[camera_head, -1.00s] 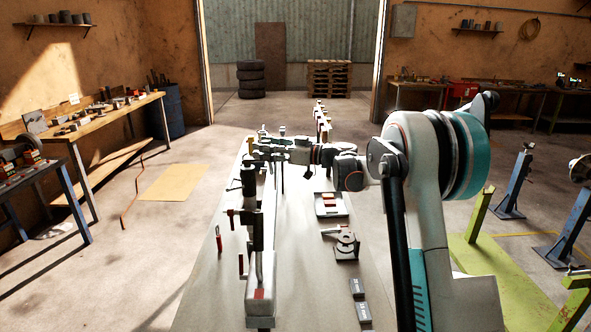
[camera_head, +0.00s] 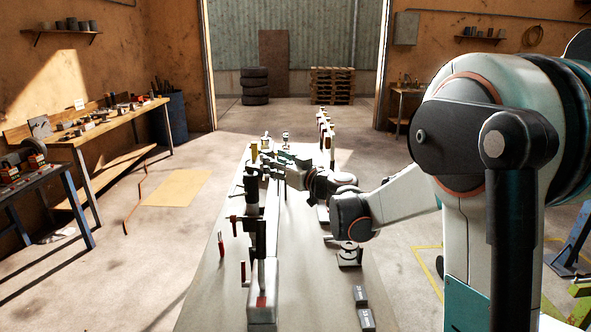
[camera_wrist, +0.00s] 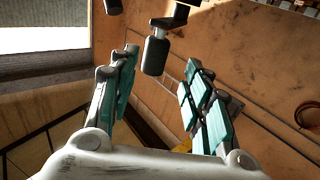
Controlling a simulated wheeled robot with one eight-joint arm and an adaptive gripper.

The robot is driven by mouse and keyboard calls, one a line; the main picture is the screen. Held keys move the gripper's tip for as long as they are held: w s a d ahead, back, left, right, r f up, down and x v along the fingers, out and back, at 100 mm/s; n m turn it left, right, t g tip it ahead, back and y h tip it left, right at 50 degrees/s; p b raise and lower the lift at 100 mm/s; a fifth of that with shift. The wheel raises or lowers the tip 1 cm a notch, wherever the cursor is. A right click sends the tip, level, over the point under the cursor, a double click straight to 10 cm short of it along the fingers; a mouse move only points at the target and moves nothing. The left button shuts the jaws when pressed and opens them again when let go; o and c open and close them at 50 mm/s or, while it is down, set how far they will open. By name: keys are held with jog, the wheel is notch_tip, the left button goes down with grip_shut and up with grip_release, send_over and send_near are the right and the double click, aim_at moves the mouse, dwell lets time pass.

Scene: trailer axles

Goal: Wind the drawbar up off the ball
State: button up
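The drawbar (camera_head: 262,309) is a pale beam lying lengthwise on the grey bench, with upright jack parts (camera_head: 260,235) above it. A dark cylinder stands farther along this line. My gripper (camera_head: 265,165) is at the far part of the assembly, small and partly merged with the hardware. In the wrist view my gripper (camera_wrist: 160,85) has its two teal-padded fingers wide apart. A black cylindrical handle (camera_wrist: 155,57) shows beyond and between the fingertips, with no finger visibly touching it. I cannot make out the ball or whether the drawbar rests on it.
The grey bench top (camera_head: 212,297) is clear at its near left. Upright posts (camera_head: 327,135) stand at the far end. A workbench (camera_head: 95,130) runs along the left wall.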

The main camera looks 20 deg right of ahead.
jog(key=p+v, duration=0.1)
jog(key=v, duration=0.7)
jog(key=shift+s, duration=0.2)
